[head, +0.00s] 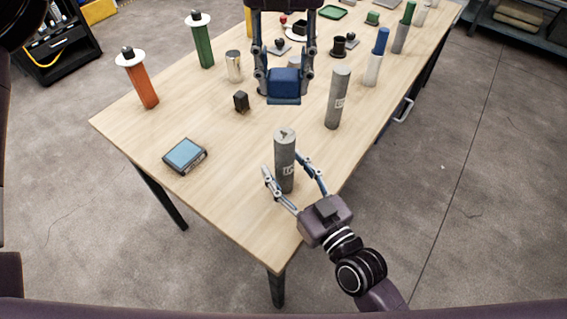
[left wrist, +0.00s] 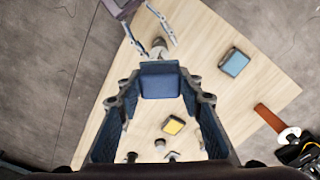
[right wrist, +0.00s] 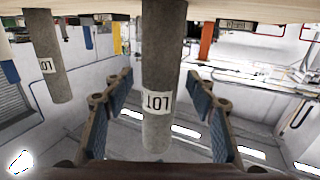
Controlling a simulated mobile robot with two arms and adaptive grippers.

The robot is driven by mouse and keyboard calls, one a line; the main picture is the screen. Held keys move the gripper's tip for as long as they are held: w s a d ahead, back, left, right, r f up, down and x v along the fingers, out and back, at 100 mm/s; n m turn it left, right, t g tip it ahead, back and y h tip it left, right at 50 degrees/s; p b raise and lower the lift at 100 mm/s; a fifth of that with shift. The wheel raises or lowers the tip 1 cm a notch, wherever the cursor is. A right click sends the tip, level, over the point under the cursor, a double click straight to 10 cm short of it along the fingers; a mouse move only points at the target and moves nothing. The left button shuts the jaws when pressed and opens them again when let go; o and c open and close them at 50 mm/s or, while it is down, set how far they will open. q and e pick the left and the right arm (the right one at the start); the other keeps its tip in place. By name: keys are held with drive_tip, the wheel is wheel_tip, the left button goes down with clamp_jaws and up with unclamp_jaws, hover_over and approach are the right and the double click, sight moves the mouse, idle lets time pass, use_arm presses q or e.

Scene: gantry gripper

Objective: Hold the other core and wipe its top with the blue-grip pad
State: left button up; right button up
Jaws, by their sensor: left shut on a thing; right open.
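My left gripper (head: 285,91) is shut on the blue-grip pad (head: 284,78), held above the table; its blue block also fills the middle of the left wrist view (left wrist: 160,82). A grey concrete core (head: 285,165) with a white label stands upright near the table's front corner. My right gripper (head: 283,172) is open, with one finger on each side of this core. In the right wrist view the core (right wrist: 162,70) is between the fingers, with gaps visible on both sides. A second grey labelled core (head: 338,97) stands farther back to the right.
A blue-topped box (head: 185,155) lies at the left on the wooden table (head: 225,185). A blue-and-white cylinder (head: 376,65) stands beyond the second core.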

drive_tip(key=shift+w+a, duration=0.25)
drive_tip(key=shift+w, duration=0.15)
clamp_jaws()
